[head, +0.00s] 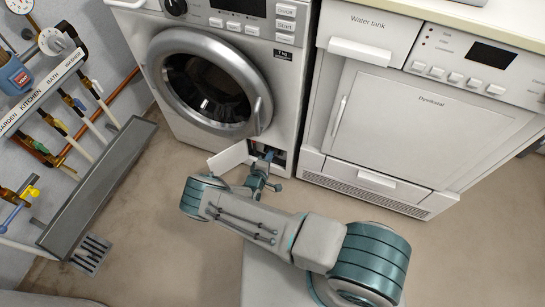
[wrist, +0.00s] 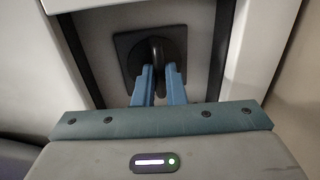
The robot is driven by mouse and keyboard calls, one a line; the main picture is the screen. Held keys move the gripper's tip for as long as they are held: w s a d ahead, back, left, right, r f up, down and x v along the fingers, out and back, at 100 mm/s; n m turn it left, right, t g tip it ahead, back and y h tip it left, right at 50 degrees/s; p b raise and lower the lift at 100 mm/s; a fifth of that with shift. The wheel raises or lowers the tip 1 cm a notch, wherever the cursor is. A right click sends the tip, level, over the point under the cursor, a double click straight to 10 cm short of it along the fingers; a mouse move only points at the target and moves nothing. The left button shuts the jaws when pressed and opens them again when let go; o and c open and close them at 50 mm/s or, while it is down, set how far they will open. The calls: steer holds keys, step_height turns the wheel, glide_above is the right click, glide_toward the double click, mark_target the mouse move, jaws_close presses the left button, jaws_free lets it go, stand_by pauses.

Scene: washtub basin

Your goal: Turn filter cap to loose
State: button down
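The filter cap (wrist: 125,46) is a dark square plate with a raised, rounded grip in its middle, seen in the wrist view inside a recess low in the washing machine. My gripper's two blue fingers (wrist: 159,78) stand on either side of the raised grip and appear closed on it. In the head view my gripper (head: 265,160) reaches into the small opening at the machine's lower right, and the cap is mostly hidden there. The white filter flap (head: 229,159) hangs open to the left of the opening.
The washing machine (head: 175,20) has its round door (head: 210,90) shut above the opening. A dryer (head: 420,115) stands close on the right. A long grey trough (head: 98,185) and wall pipes are at the left. The floor in front is clear around my arm.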

steer(key=shift+a+f+n+h+b, duration=0.1)
steer(key=shift+n+h+b, duration=0.55)
steer(key=shift+n+b, duration=1.35)
steer(key=shift+a+f+n+h+b, duration=0.15)
steer(key=shift+n+h+b, duration=0.6)
steer(key=shift+n, duration=2.3)
steer(key=shift+a+f+n+h+b, duration=0.1)
steer(key=shift+n+h+b, duration=0.5)
steer(key=shift+n+b, duration=1.4)
steer(key=shift+d+n+p, duration=0.1)
steer(key=shift+n+p, duration=0.35)
steer(key=shift+n, duration=0.3)
steer(key=shift+d, duration=0.1)
steer(key=c, duration=1.5)
jaws_free()
steer(key=shift+r, duration=0.1)
